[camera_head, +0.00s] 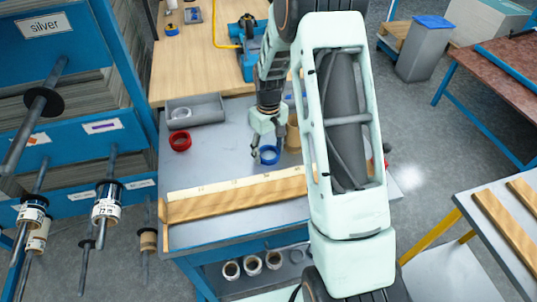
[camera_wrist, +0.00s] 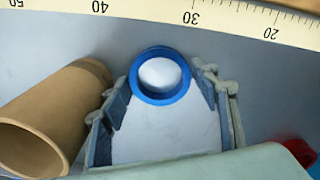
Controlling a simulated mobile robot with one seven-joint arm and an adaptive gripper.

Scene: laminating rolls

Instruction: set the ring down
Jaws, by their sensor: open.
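A blue ring (camera_wrist: 160,99) lies flat on the grey table top in the wrist view, between and slightly beyond my fingertips. My gripper (camera_wrist: 158,112) is open, with one finger on each side and a visible gap to the ring. The ring also shows in the head view (camera_head: 269,161), just below my gripper (camera_head: 268,147), whose fingers point down at the table. A red ring (camera_head: 180,141) stands farther left, near a small grey tray (camera_head: 207,110).
A ruler (camera_wrist: 225,12) runs along a wooden board (camera_head: 235,198) at the front of the table. Blue shelving with rods stands at left.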

